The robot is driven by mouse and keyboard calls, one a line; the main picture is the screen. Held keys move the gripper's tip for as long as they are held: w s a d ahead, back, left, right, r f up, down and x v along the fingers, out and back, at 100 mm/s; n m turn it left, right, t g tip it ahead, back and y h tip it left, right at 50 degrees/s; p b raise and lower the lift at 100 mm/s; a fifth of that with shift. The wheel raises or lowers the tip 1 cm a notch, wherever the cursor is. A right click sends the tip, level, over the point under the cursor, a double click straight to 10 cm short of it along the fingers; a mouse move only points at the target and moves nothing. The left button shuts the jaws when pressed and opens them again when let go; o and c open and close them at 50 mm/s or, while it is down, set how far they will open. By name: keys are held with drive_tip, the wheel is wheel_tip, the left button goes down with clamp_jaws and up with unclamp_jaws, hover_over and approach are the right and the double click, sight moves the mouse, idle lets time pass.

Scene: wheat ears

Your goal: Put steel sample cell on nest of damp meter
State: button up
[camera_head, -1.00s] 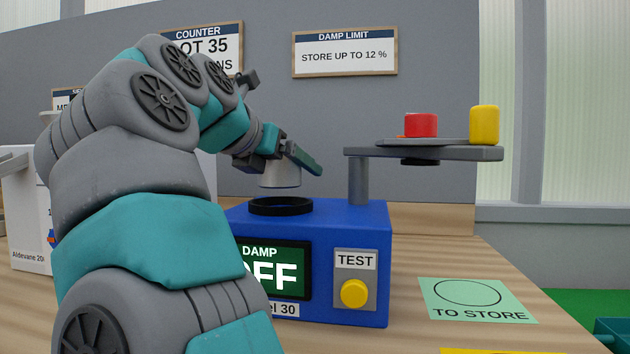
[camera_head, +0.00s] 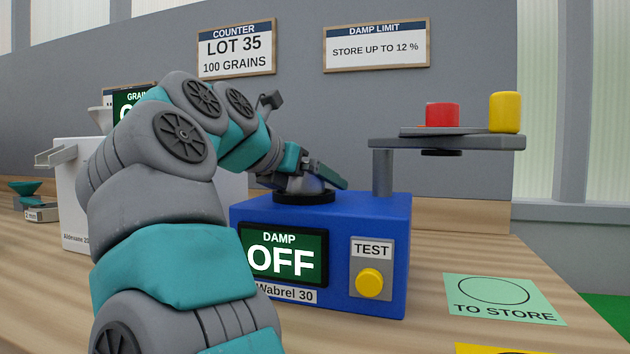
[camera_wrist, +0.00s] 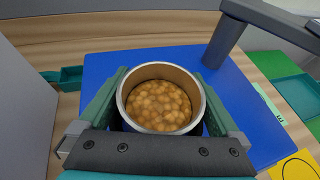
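The steel sample cell (camera_wrist: 122,101) is an open round cup filled with tan grains, seen from above in the wrist view. My gripper (camera_wrist: 160,92) has a finger against each side of it and appears shut on it. The damp meter (camera_head: 330,215) is a blue box with a screen reading OFF and a yellow TEST button (camera_head: 369,283). Its nest is a black ring (camera_head: 290,198) on top. The cell stands upright at the ring, its lower part down at ring level. In the head view my gripper hides most of the cell; whether its base touches the nest cannot be told.
A grey post and arm (camera_head: 440,143) rises from the meter's right rear, bearing a red piece (camera_head: 442,115) and a yellow piece (camera_head: 504,112). A green TO STORE card (camera_head: 505,300) lies right of the meter. A white machine (camera_head: 75,210) stands left.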

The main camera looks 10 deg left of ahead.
drive_tip(key=shift+r, duration=0.1)
drive_tip(key=shift+r, duration=0.2)
drive_tip(key=p+v, duration=0.2)
drive_tip(key=v, duration=0.9)
drive_tip(key=shift+a+r+p, duration=0.1)
drive_tip(key=shift+r+p, duration=0.05)
drive_tip(key=shift+p, duration=0.25)
drive_tip(key=shift+s+a, duration=0.15)
drive_tip(key=shift+s, duration=0.25)
